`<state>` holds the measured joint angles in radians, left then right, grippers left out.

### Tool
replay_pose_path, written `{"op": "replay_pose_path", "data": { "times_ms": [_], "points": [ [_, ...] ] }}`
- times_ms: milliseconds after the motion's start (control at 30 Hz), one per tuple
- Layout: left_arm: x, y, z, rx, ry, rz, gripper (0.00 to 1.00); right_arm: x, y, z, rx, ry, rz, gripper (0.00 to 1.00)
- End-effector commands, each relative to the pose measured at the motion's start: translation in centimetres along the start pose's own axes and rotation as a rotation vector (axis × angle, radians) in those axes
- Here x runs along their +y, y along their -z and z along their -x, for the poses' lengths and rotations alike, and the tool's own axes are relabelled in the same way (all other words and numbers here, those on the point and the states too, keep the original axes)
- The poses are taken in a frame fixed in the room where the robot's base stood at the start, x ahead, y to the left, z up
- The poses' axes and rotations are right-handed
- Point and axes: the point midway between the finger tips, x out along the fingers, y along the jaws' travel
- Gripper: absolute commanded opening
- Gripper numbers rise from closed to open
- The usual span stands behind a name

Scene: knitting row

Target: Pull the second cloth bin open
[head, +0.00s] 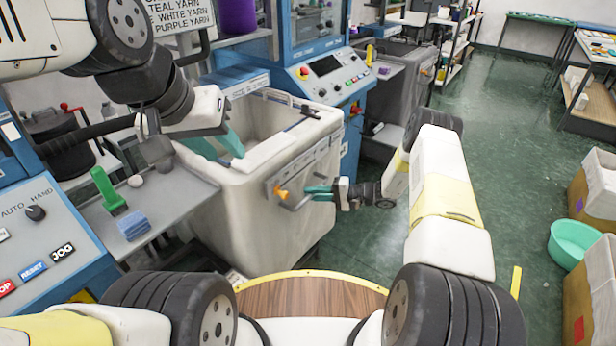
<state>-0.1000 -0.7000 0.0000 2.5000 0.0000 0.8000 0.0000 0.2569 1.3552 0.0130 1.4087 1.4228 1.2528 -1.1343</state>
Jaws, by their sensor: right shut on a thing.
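A pale grey-white cloth bin (235,205) with an open top stands under the blue knitting machine, in the middle of the head view. Its inside looks empty where I can see it. A handle (292,198) with an orange part beside it is on its right-hand face. My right gripper (314,194) has its teal fingers at this handle and is shut on it. My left gripper (218,146) is at the bin's left rim, its two teal fingers apart, with nothing visible between them. Whether it touches the rim I cannot tell.
A side shelf (160,195) with a green brush-like thing (108,188) and a blue block (134,226) is left of the bin. A control panel (48,235) is at lower left. A teal basin (572,243) and cardboard boxes stand at right. Green floor lies open beyond my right arm.

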Motion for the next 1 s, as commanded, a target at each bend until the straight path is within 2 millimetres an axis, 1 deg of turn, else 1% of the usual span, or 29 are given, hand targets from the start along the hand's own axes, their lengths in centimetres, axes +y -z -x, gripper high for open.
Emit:
{"op": "replay_pose_path", "data": {
  "times_ms": [33, 167, 267, 700, 900, 1000],
  "points": [
    [0.0, 0.0, 0.0, 0.000, 0.000, 0.000, 0.36, 0.4, -0.3, 1.1, 0.003, -0.003, -0.003, 0.00],
    [0.0, 0.0, 0.0, 0.000, 0.000, 0.000, 0.36, 0.9, -1.4, 3.8, 0.006, -0.002, -0.005, 0.00],
    [0.0, 0.0, 0.0, 0.000, 0.000, 0.000, 0.36, 1.4, -2.4, 6.2, 0.006, -0.002, -0.005, 0.00],
    [0.0, 0.0, 0.0, 0.000, 0.000, 0.000, 0.36, 3.9, -7.1, 17.3, 0.006, -0.003, -0.004, 0.00],
    [0.0, 0.0, 0.0, 0.000, 0.000, 0.000, 0.36, 4.8, -9.0, 21.8, 0.005, -0.003, -0.003, 0.00],
    [0.0, 0.0, 0.0, 0.000, 0.000, 0.000, 0.36, 5.2, -9.7, 23.6, 0.005, -0.003, -0.002, 0.00]
  ]
}}
